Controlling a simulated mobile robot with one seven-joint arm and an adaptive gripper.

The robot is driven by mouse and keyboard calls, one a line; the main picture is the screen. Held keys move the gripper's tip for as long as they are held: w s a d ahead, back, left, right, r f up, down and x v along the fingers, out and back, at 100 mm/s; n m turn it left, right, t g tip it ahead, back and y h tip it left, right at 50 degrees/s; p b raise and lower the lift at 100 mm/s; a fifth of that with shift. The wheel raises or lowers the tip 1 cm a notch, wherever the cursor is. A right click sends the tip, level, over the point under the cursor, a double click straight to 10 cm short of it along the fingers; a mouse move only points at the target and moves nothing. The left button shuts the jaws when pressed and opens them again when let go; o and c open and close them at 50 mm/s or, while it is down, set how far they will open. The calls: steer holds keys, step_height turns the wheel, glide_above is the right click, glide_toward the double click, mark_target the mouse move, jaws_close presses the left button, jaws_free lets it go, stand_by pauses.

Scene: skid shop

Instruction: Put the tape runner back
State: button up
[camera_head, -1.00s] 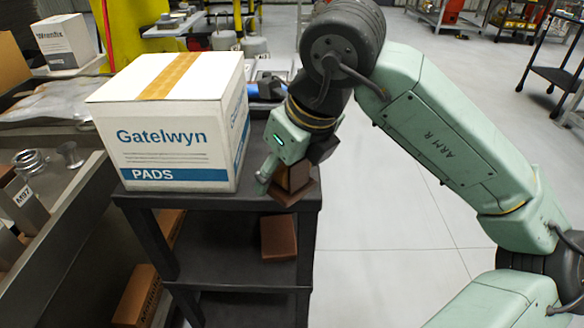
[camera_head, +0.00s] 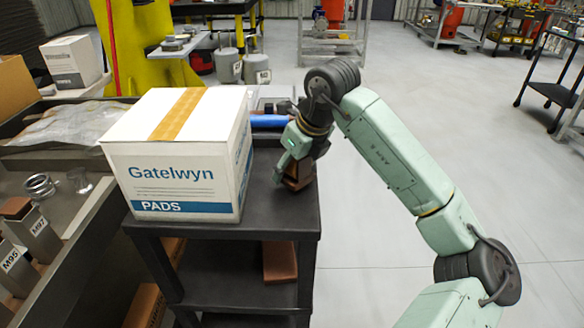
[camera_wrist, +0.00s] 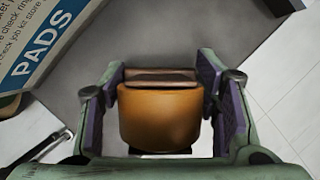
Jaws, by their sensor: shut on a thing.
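My gripper (camera_head: 294,176) is at the right edge of the dark cart's top (camera_head: 270,213), right of the white Gatelwyn box (camera_head: 175,170). It is shut on a brown-orange thing (camera_wrist: 160,118), a rounded orange body with a flat brown part at its far side. In the wrist view its two purple-padded fingers flank that thing over the dark grey cart top. I cannot tell whether the thing is the tape runner, or whether it touches the cart. A blue rounded thing (camera_head: 269,121) lies behind the box, partly hidden.
A brown block (camera_head: 279,261) is on the cart's lower shelf. At left, a bench holds marked posts M95 and M97 (camera_head: 36,240), a metal coil (camera_head: 40,186) and clear wrap (camera_head: 65,130). The floor (camera_head: 420,260) right of the cart is mostly free.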

steer(key=shift+f, duration=0.8)
steer(key=shift+f, duration=0.2)
steer(key=o, duration=1.1)
steer(key=shift+r, duration=0.25)
steer(key=b+v, duration=0.2)
steer(key=v, duration=1)
